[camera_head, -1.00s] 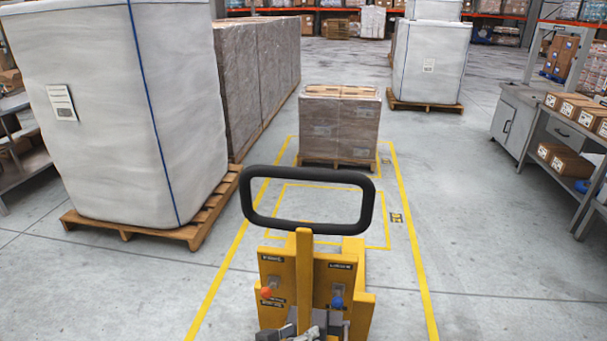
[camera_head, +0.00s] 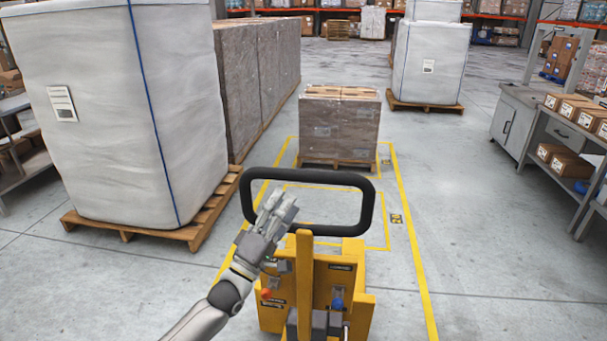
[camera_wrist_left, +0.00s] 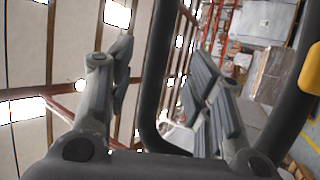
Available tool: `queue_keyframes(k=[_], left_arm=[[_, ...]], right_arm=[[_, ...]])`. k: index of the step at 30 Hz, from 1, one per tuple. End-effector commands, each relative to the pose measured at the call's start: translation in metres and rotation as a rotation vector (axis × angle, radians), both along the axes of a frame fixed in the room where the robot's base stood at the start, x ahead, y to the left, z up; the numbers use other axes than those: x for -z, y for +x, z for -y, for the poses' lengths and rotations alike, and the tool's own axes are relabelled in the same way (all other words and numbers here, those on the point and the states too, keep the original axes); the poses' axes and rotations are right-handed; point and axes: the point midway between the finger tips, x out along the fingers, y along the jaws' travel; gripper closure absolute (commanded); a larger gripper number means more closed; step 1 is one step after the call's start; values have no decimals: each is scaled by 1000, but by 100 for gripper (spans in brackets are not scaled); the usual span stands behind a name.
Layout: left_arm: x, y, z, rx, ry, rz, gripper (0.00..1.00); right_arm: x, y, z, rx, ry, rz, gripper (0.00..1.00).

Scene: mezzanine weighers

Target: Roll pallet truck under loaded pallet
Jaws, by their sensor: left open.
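The yellow pallet truck (camera_head: 345,285) stands in front of me, with its black loop handle (camera_head: 350,178) raised toward me. Ahead of it a loaded pallet (camera_head: 338,162) carries a wrapped brown box stack (camera_head: 340,125). The truck's body hides its forks. My left gripper (camera_head: 281,203) is open at the lower left part of the handle loop. In the left wrist view its fingers (camera_wrist_left: 160,85) are spread, and the black handle bar (camera_wrist_left: 157,75) passes between them in the picture. I cannot tell whether they touch it. My right gripper is not in view.
Yellow floor lines (camera_head: 412,250) frame the truck and pallet. A tall white bulk bag (camera_head: 110,110) on a wooden pallet (camera_head: 160,232) stands close on the left. A workbench with boxes (camera_head: 565,145) is on the right. The floor right of the lane (camera_head: 490,250) is clear.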

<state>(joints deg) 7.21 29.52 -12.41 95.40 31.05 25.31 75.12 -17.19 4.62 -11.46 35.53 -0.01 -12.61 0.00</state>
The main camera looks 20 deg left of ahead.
Motion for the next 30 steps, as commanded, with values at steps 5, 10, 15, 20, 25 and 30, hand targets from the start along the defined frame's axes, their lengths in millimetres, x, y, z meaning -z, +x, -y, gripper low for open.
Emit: queue_keyframes(k=[5,10,15,20,25,30], left_arm=[[-23,28,7,0,-1,3,52],[-37,53,13,-1,2,1,52],[-45,69,17,0,1,0,52],[-47,75,19,0,1,-1,52],[-47,76,19,0,2,-1,52],[-47,76,19,0,2,-1,64]], right_arm=[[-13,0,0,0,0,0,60],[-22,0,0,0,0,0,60],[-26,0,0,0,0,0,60],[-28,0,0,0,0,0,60],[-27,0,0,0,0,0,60],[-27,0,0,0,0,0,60]])
